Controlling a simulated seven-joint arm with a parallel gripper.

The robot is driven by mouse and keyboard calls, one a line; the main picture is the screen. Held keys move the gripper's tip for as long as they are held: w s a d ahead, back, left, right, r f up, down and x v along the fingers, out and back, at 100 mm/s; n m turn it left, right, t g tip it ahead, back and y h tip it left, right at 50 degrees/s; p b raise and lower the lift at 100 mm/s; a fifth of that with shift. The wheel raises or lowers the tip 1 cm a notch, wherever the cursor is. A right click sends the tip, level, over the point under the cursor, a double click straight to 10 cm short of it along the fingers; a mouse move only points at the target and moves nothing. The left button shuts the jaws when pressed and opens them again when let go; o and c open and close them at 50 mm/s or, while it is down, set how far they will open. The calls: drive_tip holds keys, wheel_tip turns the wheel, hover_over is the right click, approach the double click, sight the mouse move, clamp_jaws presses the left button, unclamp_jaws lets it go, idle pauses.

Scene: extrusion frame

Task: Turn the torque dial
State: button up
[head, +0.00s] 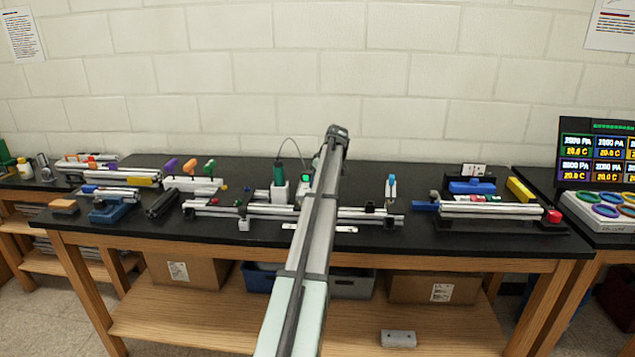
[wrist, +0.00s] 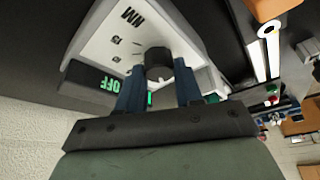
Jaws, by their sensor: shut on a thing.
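The torque dial (wrist: 158,60) is a dark round knob with a white mark, on a white box (wrist: 97,37) with printed scale marks, "NM" and a green "OFF" display. My gripper (wrist: 160,79) is shut on the dial, one blue finger on each side of it. In the head view the box with its green-lit display (head: 305,183) stands at the back middle of the bench, partly behind my arm. The dial and my fingertips are hidden by my arm there.
A green tool (head: 279,175) stands in a white holder left of the box, with a cable above it. Aluminium rails (head: 250,209) lie in front. A blue-handled tool (head: 390,188) stands at the right.

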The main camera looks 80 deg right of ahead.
drive_tip(key=shift+n+y, duration=0.4)
drive_tip(key=shift+n, duration=0.7)
drive_tip(key=o, duration=1)
drive_tip(key=shift+o, duration=0.2)
drive_tip(key=v, duration=1.3)
drive_tip(key=shift+s+r, duration=0.3)
drive_tip(key=shift+r, duration=0.05)
